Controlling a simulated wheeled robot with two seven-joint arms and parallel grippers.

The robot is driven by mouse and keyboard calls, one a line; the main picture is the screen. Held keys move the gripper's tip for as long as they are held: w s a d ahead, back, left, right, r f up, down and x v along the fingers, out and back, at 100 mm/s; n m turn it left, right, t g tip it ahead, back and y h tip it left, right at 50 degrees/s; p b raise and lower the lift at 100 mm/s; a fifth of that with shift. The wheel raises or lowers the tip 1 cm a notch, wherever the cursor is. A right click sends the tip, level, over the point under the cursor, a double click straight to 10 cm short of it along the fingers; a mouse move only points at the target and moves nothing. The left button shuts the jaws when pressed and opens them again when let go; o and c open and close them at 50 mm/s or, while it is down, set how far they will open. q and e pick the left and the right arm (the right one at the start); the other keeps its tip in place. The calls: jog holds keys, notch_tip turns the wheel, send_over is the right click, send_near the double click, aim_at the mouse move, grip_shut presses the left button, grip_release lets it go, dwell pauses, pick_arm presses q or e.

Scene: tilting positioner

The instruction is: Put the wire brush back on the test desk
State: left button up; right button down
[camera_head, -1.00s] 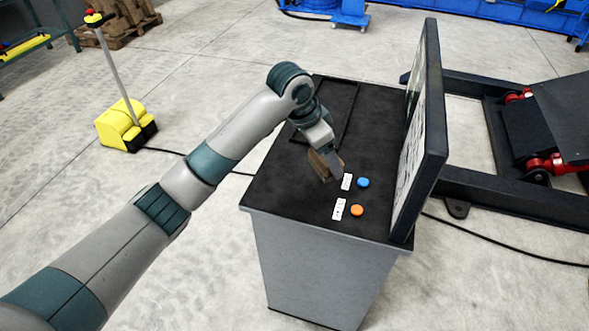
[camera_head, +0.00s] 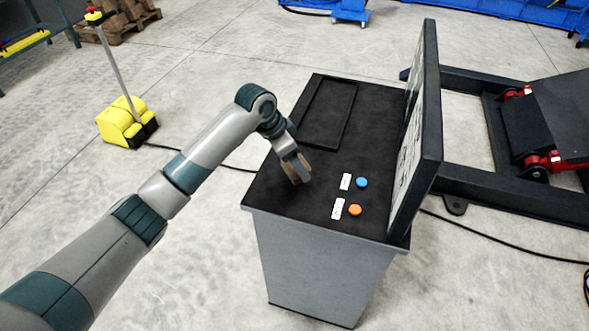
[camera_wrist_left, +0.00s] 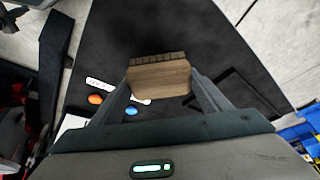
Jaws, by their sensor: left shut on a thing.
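The wire brush, a brown wooden block (camera_head: 291,171), is between the fingers of my left gripper (camera_head: 300,172), over the left part of the desk top. In the left wrist view the wooden block (camera_wrist_left: 160,80) with a dark bristle edge sits between the two fingers (camera_wrist_left: 163,92), which are shut on it. The test desk (camera_head: 280,200) has a black top and a grey body. I cannot tell whether the brush touches the top. My right gripper is not in view.
A dark rectangular frame (camera_head: 349,115) lies at the back of the top. A blue button (camera_head: 362,182) and an orange button (camera_head: 355,210) with white labels are at the right. An upright panel (camera_head: 432,130) bounds the right edge. The middle of the top is clear.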

pick_arm(q)
notch_tip(320, 180, down, 3)
jog(key=shift+r+p, duration=0.1)
jog(key=shift+p, duration=0.5)
jog(key=shift+f, duration=0.35)
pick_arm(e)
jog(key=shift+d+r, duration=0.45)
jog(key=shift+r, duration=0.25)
pick_arm(q)
jog(key=o, duration=1)
jog(key=shift+f, duration=0.1)
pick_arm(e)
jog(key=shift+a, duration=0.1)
pick_arm(q)
jog(key=shift+a+r, duration=0.15)
jog(key=shift+r, duration=0.3)
jog(key=shift+b+v, duration=1.25)
jog(key=shift+v, duration=4.4)
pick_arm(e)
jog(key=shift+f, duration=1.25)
